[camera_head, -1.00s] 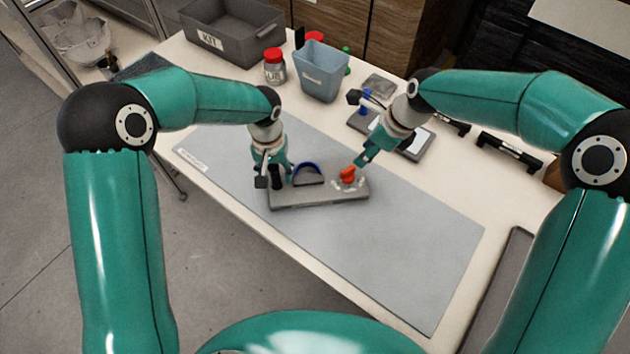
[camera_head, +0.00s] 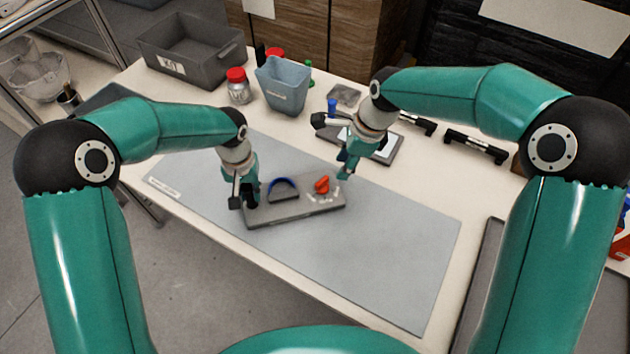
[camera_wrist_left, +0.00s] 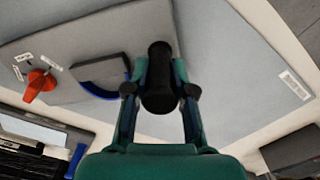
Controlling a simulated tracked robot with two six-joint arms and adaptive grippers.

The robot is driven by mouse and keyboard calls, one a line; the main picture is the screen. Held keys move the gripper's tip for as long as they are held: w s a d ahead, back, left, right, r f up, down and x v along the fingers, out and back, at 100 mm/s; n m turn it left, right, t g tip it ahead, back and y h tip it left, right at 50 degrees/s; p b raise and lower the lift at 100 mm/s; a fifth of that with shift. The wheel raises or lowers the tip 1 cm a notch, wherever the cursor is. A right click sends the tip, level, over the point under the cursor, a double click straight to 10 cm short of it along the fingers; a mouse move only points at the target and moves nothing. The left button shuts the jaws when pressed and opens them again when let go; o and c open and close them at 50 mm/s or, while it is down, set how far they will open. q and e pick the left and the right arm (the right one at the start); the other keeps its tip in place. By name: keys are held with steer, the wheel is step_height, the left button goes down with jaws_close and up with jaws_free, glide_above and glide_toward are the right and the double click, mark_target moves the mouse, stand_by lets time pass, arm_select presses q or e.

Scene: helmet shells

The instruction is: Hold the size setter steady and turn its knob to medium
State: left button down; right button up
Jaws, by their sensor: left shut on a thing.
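The size setter (camera_head: 293,212) is a grey board lying on the grey mat, with a blue-edged arch (camera_head: 283,187), a red knob (camera_head: 321,185) and small white labels. My left gripper (camera_head: 247,193) is at its left end. In the left wrist view its fingers are shut around the black upright post (camera_wrist_left: 160,80). The red knob also shows there (camera_wrist_left: 38,86), near several white labels; I cannot read which it points to. My right gripper (camera_head: 346,170) is above and right of the knob, apart from it. I cannot tell whether its fingers are open.
A grey KIT bin (camera_head: 190,55), a red-lidded jar (camera_head: 238,88) and a blue-grey container (camera_head: 283,85) stand at the back left. A dark tray (camera_head: 385,150) lies behind my right gripper. The mat's right front part (camera_head: 380,270) is clear.

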steer(key=n, duration=0.2)
steer(key=r+n+h, duration=0.2)
steer(key=n+h, duration=0.1)
steer(key=n, duration=0.5)
glide_above(322, 181)
steer(key=shift+m+g, duration=0.3)
steer(key=shift+g, duration=0.1)
step_height(322, 181, down, 12)
steer(key=shift+r, duration=0.15)
jaws_close()
